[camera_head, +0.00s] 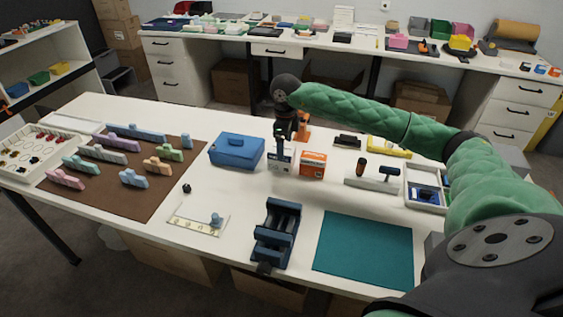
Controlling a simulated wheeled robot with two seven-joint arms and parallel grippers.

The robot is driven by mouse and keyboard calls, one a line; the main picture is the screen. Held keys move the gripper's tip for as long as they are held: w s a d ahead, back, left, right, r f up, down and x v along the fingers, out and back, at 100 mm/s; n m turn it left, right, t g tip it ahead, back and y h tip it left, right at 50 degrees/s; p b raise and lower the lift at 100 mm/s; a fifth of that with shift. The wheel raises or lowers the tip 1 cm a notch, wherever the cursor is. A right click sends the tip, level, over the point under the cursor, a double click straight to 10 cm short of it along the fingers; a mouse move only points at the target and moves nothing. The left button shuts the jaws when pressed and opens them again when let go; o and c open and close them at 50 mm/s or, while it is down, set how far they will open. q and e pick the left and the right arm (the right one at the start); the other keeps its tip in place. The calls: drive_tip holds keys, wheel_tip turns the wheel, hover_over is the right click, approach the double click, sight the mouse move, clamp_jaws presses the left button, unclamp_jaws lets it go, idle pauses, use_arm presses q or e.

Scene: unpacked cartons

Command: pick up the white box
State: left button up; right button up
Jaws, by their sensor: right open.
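The white box (278,168) stands upright on the white table, left of an orange and white box (313,164). My right gripper (282,149) points down at the top of the white box, with its fingers at or just above the upper edge. The jaws are open. At this size I cannot tell whether the fingers straddle the box or touch it. The gripper hides part of the box's top. My left gripper is not in view.
A blue case (236,150) stands just left of the white box. An orange object (302,126) is behind it. A dark blue vise (277,233) and a teal mat (364,249) lie in front. Pastel blocks sit on a brown mat (150,197) at left.

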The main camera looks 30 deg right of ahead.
drive_tip(key=shift+w+f+p, duration=0.1)
drive_tip(key=shift+f+p, duration=0.3)
drive_tip(key=shift+f, duration=0.85)
drive_tip(key=shift+w+a+f+p, duration=0.1)
drive_tip(key=shift+f+p, duration=0.2)
drive_tip(key=shift+f, duration=0.15)
drive_tip(key=shift+w+a+f+p, duration=0.1)
drive_tip(key=shift+f+p, duration=0.2)
drive_tip(key=shift+f, duration=0.1)
wheel_tip(320, 180, down, 3)
drive_tip(key=shift+f+p, duration=0.1)
drive_tip(key=shift+p, duration=0.25)
drive_tip(key=c, duration=1.1)
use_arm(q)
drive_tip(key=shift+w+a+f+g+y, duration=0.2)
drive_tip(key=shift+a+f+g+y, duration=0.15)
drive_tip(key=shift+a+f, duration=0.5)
use_arm(e)
drive_tip(key=shift+r, duration=0.2)
